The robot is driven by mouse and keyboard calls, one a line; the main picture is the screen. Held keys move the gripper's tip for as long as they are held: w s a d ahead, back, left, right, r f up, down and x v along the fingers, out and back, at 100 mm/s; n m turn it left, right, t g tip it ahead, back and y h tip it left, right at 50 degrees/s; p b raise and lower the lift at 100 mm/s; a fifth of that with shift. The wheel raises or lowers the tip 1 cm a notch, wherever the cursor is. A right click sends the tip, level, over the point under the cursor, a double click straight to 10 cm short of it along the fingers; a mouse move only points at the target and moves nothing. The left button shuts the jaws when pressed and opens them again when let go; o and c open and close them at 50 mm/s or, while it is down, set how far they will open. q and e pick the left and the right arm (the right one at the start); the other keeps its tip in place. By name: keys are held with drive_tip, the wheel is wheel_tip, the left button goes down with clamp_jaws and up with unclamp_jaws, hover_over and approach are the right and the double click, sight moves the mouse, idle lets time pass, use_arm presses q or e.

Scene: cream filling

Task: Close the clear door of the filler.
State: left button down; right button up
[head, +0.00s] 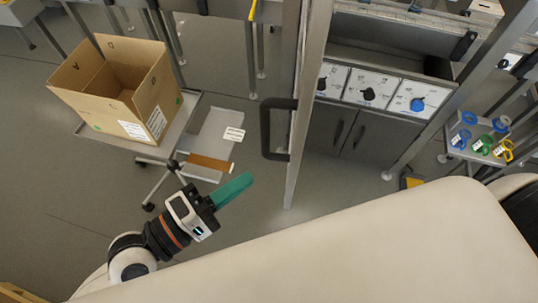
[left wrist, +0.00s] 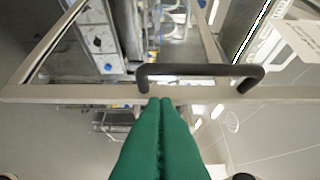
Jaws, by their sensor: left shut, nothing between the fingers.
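The clear door (head: 297,150) of the filler stands swung out, seen nearly edge-on in the head view, with its grey frame reaching towards me. Its black handle (head: 266,130) is on the door's left side. In the left wrist view the handle (left wrist: 200,71) runs across the upper middle, in front of the door's frame bar (left wrist: 60,93). My left gripper (head: 249,178), with green fingers, is shut and empty, below and left of the handle in the head view. In the left wrist view its fingertips (left wrist: 160,101) appear just below the handle's left end; contact cannot be told. My right gripper is not in view.
The filler's control panel (head: 368,90) with several knobs is behind the door. An open cardboard box (head: 150,100) stands on a cart (head: 205,113) at left. Coloured tape-like rolls (head: 480,145) sit on a stand at right. Grey floor (head: 60,180) is clear at lower left.

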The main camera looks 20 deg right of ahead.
use_arm(q)
drive_tip(key=p+x, duration=0.2)
drive_tip(key=x, duration=0.5)
drive_tip(key=shift+d, duration=0.25)
